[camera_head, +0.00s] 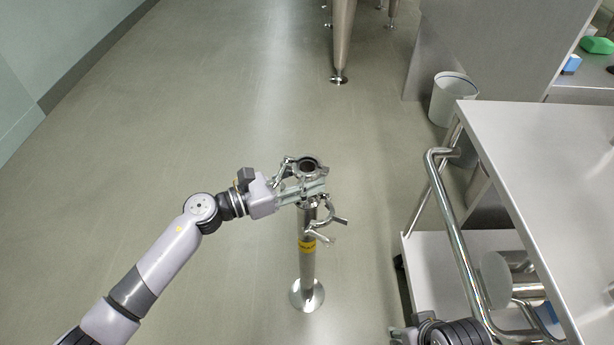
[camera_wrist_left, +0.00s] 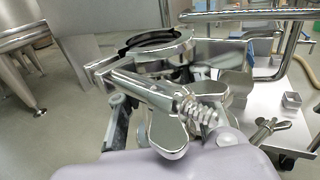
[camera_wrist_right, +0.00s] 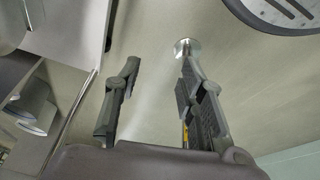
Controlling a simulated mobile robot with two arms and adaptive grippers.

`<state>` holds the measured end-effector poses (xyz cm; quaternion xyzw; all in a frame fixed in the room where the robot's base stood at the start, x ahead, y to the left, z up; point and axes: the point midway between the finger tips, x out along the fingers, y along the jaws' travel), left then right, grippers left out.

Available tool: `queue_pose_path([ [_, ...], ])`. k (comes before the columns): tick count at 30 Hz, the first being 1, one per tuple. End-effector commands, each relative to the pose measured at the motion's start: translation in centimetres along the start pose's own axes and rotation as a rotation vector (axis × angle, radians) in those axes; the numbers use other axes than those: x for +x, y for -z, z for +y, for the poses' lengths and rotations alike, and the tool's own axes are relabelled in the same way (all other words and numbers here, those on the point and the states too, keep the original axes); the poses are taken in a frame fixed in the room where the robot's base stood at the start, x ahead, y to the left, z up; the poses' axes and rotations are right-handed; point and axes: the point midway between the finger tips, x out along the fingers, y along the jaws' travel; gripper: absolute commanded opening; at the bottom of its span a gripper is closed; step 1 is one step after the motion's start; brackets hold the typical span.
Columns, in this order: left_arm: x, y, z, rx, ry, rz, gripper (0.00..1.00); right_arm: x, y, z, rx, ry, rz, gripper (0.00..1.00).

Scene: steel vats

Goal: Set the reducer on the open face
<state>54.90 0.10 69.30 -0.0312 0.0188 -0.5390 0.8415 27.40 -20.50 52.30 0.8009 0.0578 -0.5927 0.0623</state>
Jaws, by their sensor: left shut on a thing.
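My left gripper (camera_head: 318,188) is shut on the reducer (camera_head: 309,168), a short metal piece with a round dark opening facing up. It is directly above the steel standpipe (camera_head: 307,265) with a yellow band. The fingers hide where the reducer meets the pipe top, so I cannot tell whether they touch. An open clamp (camera_head: 332,222) hangs around the pipe top. The left wrist view shows a metal ring with a dark inner rim (camera_wrist_left: 155,45) and a wing nut (camera_wrist_left: 170,135) close in front. My right gripper (camera_wrist_right: 158,72) is open and empty.
A steel cart (camera_head: 545,150) with a tubular handle stands on the right, close to my right arm. A bin (camera_head: 453,98) stands behind it. A vat leg (camera_head: 341,45) is at the back. The floor left of the pipe is clear.

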Motion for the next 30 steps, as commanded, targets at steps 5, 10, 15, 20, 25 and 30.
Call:
queue_pose_path([
  [5, 0.0, -0.2, 0.0, 0.002, 0.0, -0.005, 0.0, -0.3, 0.3, 0.0, 0.001, 0.0, 0.01, 0.37],
  [10, 0.0, -0.2, 0.0, 0.002, 0.0, -0.005, 0.0, -0.5, 0.4, 0.0, 0.001, -0.001, 0.012, 0.37],
  [15, 0.0, -0.1, 0.0, 0.002, 0.0, -0.005, 0.0, -0.6, 0.3, 0.1, 0.001, -0.001, 0.008, 0.37],
  [20, 0.0, -0.1, 0.0, 0.002, 0.0, -0.005, 0.0, -0.8, 0.5, 0.1, 0.001, -0.001, 0.014, 0.37],
  [25, 0.0, 0.0, 0.0, 0.002, 0.0, -0.005, 0.0, -1.1, 0.6, 0.1, 0.001, -0.001, 0.022, 0.37],
  [30, 0.0, 0.1, 0.0, 0.002, 0.0, -0.004, 0.0, -1.1, 0.2, 0.0, 0.002, 0.0, 0.013, 0.37],
])
